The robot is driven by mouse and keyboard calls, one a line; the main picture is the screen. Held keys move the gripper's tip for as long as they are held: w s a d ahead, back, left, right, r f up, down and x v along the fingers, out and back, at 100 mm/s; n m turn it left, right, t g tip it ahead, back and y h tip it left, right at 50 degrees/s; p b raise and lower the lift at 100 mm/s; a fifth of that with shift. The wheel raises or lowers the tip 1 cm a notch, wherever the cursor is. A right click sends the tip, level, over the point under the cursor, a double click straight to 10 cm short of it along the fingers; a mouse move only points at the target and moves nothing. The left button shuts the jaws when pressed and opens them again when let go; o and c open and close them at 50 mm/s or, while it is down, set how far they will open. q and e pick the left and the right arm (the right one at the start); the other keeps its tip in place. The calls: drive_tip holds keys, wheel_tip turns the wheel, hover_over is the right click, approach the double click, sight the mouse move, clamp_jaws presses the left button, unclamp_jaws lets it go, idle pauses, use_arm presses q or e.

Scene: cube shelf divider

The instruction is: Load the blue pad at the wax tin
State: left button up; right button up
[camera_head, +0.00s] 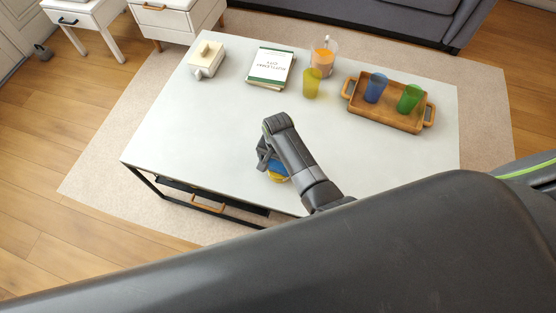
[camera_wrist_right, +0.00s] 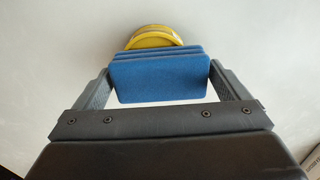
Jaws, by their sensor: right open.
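The blue pad (camera_wrist_right: 160,82) fills the middle of the right wrist view; it shows as flat rectangular layers. The round yellow wax tin (camera_wrist_right: 153,36) is just beyond it, partly hidden by the blue. In the head view, the blue pad (camera_head: 277,166) and the yellow tin (camera_head: 279,178) are by the table's near edge, partly covered by my right gripper (camera_head: 268,164). My left gripper is out of view.
The white table (camera_head: 200,130) is mostly clear at left. A wooden tray (camera_head: 385,118) holds a blue cup and a green cup. A yellow cup (camera_head: 312,84), a pitcher (camera_head: 323,58), books (camera_head: 270,66) and a cream container (camera_head: 206,60) stand toward the back.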

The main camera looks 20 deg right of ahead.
drive_tip(key=shift+r, duration=0.1)
idle(0.6)
drive_tip(key=shift+p, duration=0.45)
drive_tip(key=c, duration=0.8)
idle(0.7)
